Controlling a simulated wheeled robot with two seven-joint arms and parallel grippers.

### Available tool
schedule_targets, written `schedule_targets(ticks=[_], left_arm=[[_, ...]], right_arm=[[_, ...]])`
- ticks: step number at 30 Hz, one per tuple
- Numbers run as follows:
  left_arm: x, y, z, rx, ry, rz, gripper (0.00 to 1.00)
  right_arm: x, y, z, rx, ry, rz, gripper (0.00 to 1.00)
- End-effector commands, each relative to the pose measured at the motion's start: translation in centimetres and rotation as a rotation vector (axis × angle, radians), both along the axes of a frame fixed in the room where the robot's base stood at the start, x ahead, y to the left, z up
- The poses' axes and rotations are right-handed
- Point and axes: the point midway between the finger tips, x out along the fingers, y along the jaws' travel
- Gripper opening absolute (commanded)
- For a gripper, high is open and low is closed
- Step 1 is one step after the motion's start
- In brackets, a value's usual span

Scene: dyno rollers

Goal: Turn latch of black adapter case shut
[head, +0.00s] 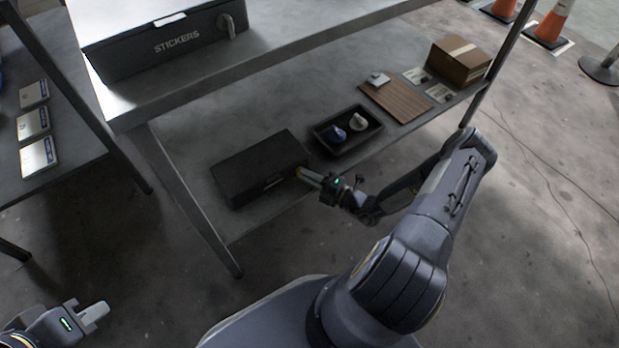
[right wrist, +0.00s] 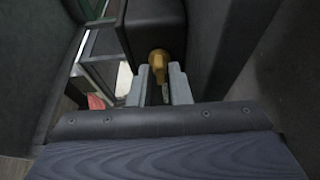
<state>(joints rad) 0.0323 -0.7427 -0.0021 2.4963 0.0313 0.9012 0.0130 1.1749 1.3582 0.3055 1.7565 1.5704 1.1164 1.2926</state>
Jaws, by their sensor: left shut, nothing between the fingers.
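The black adapter case (head: 255,163) lies on the lower shelf with its lid down. A small light mark shows on its front. My right gripper (head: 302,173) is at the right end of the case's front, where a yellowish tip shows. In the right wrist view, a brass-coloured latch knob (right wrist: 158,61) sits between the fingertips of my right gripper (right wrist: 160,76), which look closed on its sides. The dark case face (right wrist: 154,24) is behind it. The latch's turn angle is hard to make out. My left gripper (head: 97,314) is shut and empty at the lower left, away from the shelf.
A black tray (head: 322,142) with a blue and a white item is right of the case. Further right are a wooden board (head: 402,101) and a cardboard box (head: 461,60). A "STICKERS" case (head: 160,50) stands on the upper shelf, whose edge overhangs. Shelf posts flank the lower shelf.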

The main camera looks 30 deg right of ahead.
Motion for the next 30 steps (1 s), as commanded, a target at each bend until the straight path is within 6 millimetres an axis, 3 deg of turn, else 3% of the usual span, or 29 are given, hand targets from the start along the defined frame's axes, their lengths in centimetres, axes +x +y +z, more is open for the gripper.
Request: schedule_targets(ticks=[4, 8, 20, 30], left_arm=[[0.0, 0.0, 0.0, 0.0, 0.0, 0.0, 0.0], [0.0, 0.0, 0.0, 0.0, 0.0, 0.0, 0.0], [0.0, 0.0, 0.6, 0.0, 0.0, 0.0, 0.0], [0.0, 0.0, 3.8, 0.0, 0.0, 0.0, 0.0]], right_arm=[[0.0, 0.0, 0.0, 0.0, 0.0, 0.0, 0.17], [0.0, 0.0, 0.0, -0.001, 0.0, 0.0, 0.0], [0.0, 0.0, 0.2, -0.033, -0.002, 0.0, 0.0], [-0.1, 0.0, 0.8, -0.243, -0.016, 0.001, 0.0]])
